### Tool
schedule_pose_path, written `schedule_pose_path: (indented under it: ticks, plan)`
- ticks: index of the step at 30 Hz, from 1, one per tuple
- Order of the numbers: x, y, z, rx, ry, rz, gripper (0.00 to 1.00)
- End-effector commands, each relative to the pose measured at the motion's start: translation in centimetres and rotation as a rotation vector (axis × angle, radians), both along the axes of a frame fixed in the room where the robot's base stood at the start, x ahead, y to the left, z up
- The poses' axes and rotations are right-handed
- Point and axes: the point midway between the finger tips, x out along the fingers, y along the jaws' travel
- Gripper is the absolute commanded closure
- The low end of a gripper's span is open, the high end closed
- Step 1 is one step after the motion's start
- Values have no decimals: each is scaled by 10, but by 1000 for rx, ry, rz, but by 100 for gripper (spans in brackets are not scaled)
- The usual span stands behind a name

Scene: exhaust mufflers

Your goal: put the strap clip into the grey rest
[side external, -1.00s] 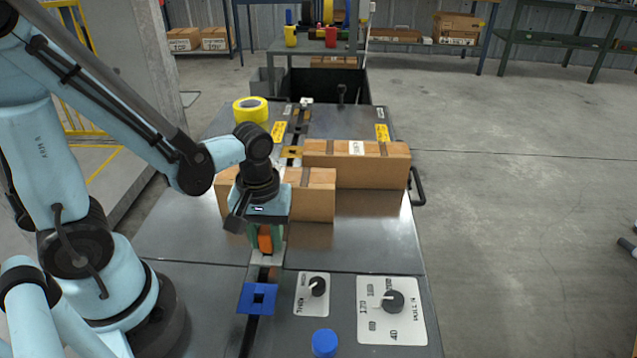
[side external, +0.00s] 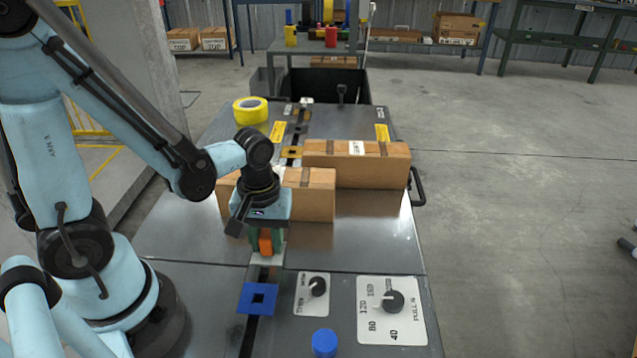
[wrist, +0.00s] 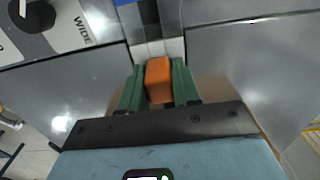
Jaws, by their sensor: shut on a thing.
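My gripper (side external: 266,242) has its green fingers shut on an orange block, which I take to be the strap clip (side external: 266,243). In the wrist view the orange clip (wrist: 159,80) sits upright between the two green fingers (wrist: 158,88). A pale grey piece, likely the grey rest (side external: 265,260), lies in the dark slot just below the clip. It also shows in the wrist view (wrist: 174,48), directly beyond the clip. My fingers and the clip hide part of it, and I cannot tell whether the clip touches it.
A blue square plate (side external: 258,299) with a hole lies on the slot in front. Dial panels (side external: 391,310) and a blue cap (side external: 324,342) are at the front right. Cardboard boxes (side external: 357,165) stand close behind my gripper. Yellow tape (side external: 250,110) lies farther back.

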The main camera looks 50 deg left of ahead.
Motion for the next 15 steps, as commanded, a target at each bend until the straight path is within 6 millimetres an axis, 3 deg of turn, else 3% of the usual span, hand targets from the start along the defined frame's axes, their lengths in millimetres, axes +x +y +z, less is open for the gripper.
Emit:
schedule_pose_path:
  ticks: [1,6,15]
  plan:
    - [0,0,-1,0,0,0,65]
    - [0,0,0,0,0,0,39]
    - [0,0,0,0,0,0,39]
